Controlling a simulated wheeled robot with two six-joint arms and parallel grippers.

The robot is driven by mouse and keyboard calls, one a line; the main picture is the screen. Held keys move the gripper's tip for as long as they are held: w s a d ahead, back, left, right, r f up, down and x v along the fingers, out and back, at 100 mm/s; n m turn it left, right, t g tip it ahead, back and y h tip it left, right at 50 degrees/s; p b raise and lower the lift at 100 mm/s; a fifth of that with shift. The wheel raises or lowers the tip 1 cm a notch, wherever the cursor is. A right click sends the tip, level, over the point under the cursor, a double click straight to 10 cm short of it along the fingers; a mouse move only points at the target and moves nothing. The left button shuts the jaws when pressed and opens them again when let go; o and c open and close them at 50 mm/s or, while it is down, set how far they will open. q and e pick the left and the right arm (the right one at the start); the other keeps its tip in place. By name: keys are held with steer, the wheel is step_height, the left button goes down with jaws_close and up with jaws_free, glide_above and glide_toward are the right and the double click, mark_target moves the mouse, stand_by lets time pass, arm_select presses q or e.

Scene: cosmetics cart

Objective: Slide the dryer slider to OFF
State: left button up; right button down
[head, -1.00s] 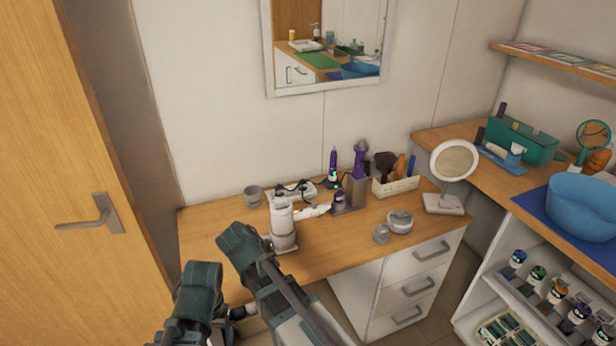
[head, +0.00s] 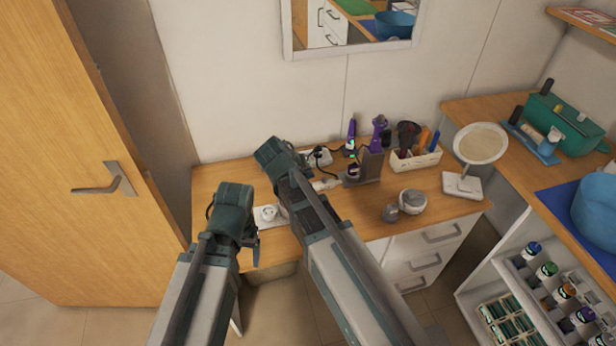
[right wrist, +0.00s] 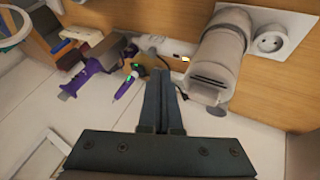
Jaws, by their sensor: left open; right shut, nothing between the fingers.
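A pale grey cylindrical device on a white plate with a round socket, which I take for the dryer (right wrist: 218,52), shows at the upper right of the right wrist view. Dark slots mark its near end; I cannot make out a slider or its setting. In the head view its socket plate (head: 266,214) shows between my arms, and the body is mostly hidden behind my right gripper (head: 276,155). That gripper is shut and empty; its fingertips (right wrist: 161,75) are left of the dryer in the wrist view, apart from it. My left gripper (head: 232,208) is open, left of the plate.
A brush box (head: 415,160), round mirror (head: 481,144) and small jars (head: 411,201) stand to the right. The desk's left part (head: 215,175) is clear.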

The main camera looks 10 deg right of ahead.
mark_target(325, 179)
steer(key=b+x, duration=0.4)
steer(key=x, duration=0.3)
steer(key=shift+b, duration=0.3)
steer(key=shift+w+d, duration=0.1)
steer(key=shift+d, duration=1.05)
steer(key=shift+a, duration=0.1)
